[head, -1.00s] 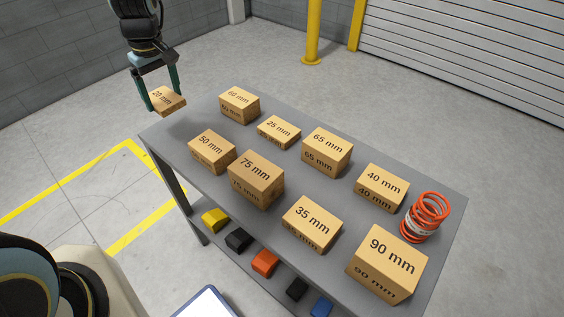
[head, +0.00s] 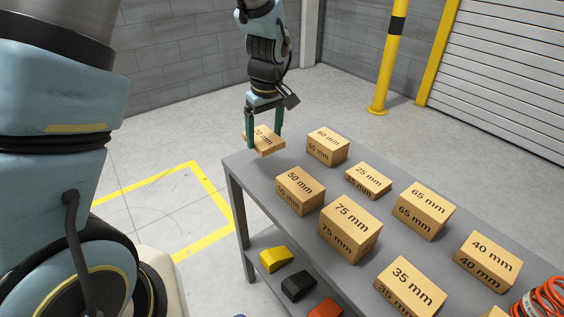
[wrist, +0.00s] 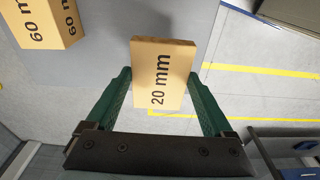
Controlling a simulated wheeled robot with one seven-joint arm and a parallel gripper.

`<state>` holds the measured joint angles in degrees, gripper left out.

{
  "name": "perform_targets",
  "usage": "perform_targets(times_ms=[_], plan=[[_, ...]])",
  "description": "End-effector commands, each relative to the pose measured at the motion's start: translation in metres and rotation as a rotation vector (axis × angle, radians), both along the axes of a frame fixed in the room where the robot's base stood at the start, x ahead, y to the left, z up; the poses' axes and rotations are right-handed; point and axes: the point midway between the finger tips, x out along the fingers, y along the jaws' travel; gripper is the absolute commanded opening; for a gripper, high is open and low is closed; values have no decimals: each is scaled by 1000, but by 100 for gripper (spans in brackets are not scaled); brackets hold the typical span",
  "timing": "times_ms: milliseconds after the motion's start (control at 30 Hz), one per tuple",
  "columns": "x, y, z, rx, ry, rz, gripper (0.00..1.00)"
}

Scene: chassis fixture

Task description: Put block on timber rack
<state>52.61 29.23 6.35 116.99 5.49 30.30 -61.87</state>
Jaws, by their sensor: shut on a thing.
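My gripper (head: 265,136) is shut on a thin wooden block marked 20 mm (head: 266,142). The block is held between the two green fingers near the far left end of a grey table-like rack (head: 262,183). In the wrist view, the 20 mm block (wrist: 163,75) sits between the fingers, with the rack top (wrist: 110,60) below it. Several other marked wooden blocks stand on the rack top, including the 60 mm block (head: 327,146), the 50 mm block (head: 300,191) and the 25 mm block (head: 368,181). The gap under the held block is hard to judge.
The 75 mm (head: 350,230), 65 mm (head: 424,211), 40 mm (head: 487,262) and 35 mm (head: 410,288) blocks fill the nearer top. An orange spring (head: 540,302) is at the right. Coloured pieces, including a yellow one (head: 276,260), lie on the lower shelf. A yellow post (head: 390,65) stands behind.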

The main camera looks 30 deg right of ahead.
Motion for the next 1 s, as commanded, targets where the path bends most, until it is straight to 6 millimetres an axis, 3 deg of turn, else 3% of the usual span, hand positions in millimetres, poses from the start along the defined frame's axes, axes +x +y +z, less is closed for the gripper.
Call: perform_targets(times_ms=[100,500,967,1000], plan=[[0,1,-20,3,3,-2,21],[0,1,-68,3,2,-1,21],[0,0,-78,-1,-1,-1,21],[0,0,-77,-1,-1,-1,90]])
